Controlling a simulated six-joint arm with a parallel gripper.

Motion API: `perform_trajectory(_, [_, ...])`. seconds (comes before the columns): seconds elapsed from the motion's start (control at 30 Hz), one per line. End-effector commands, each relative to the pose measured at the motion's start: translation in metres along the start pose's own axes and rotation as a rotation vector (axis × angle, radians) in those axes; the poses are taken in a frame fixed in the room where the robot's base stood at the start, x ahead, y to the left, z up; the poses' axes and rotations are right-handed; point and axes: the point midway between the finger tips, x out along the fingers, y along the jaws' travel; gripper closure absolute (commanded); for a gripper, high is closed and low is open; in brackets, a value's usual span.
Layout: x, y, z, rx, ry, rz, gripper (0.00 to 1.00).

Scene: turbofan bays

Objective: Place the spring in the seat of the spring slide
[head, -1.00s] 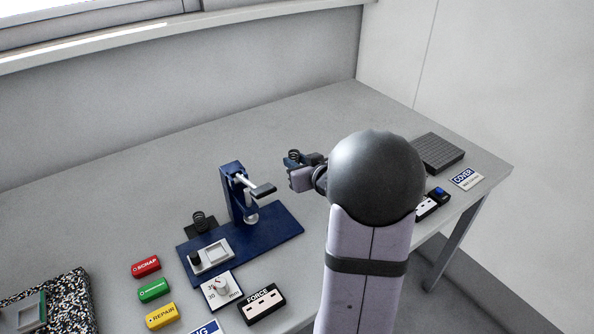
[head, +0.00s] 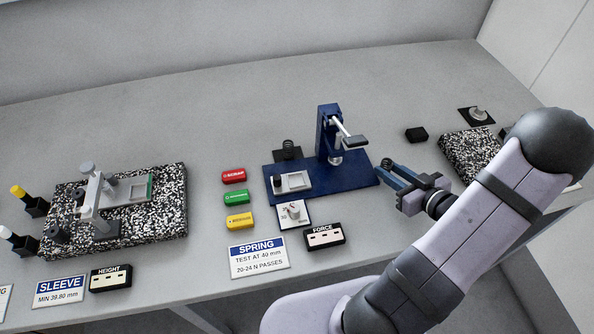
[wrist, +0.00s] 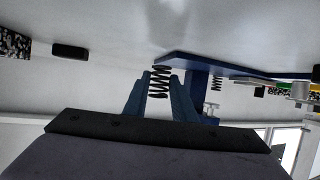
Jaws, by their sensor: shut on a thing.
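My gripper (head: 385,171) is shut on a dark coil spring (head: 387,163), just right of the blue press's base (head: 349,176). In the wrist view the spring (wrist: 159,82) stands between the two blue fingers and sticks out past their tips. The blue press (head: 326,132) rises from the back of the base with a grey lever. A light grey slide plate (head: 292,182) with a square recess lies on the base's left part, a dark round piece (head: 277,182) at its left end. I cannot tell which part is the seat.
Another coil spring (head: 288,147) stands on a black pad behind the base. Left are red (head: 233,176), green (head: 236,197) and yellow (head: 239,220) blocks. A dial (head: 293,212) and the FORCE box (head: 324,236) lie in front. A black block (head: 416,134) is behind right.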

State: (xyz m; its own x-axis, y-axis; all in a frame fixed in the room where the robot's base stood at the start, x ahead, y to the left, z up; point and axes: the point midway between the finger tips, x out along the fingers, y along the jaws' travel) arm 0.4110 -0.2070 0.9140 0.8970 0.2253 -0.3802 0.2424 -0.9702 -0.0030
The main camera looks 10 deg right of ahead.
Motion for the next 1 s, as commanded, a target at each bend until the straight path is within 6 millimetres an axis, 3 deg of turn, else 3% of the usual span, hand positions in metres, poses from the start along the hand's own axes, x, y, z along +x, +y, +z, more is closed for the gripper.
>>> perform_trajectory(0.03, [-0.012,-0.012,0.001,-0.008,0.000,-0.037,0.98])
perform_trajectory(0.3, [-0.057,-0.089,0.008,-0.097,0.001,-0.239,0.98])
perform_trajectory(0.5, [-0.080,-0.128,0.000,-0.136,-0.001,-0.322,0.98])
perform_trajectory(0.77, [-0.088,-0.144,-0.004,-0.149,-0.002,-0.354,0.98])
perform_trajectory(1.0, [-0.077,-0.150,-0.009,-0.149,-0.001,-0.360,0.98])
